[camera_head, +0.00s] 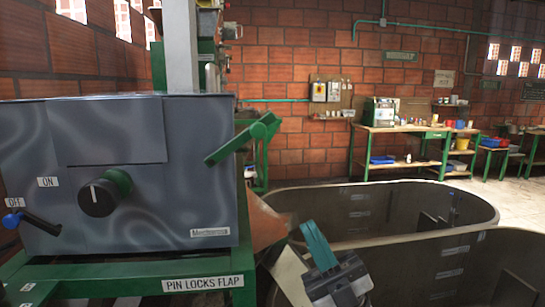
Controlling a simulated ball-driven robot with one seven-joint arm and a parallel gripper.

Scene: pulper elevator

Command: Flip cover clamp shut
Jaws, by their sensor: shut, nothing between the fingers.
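The grey machine cover box (130,175) fills the left of the view. A green clamp lever (242,138) is at its right side, slanting from lower left to upper right, with a short green piece at its upper end. I cannot tell from this view whether the clamp is latched. My gripper (309,225) is at the bottom centre, its teal fingers together and pointing up, with nothing held. It is below and to the right of the clamp lever, apart from it. Where the clamp meets the cover is partly hidden.
A green frame below carries a "PIN LOCKS FLAP" label (203,283). Large grey tanks (400,240) stand at the right. A workbench (405,130) is along the brick wall.

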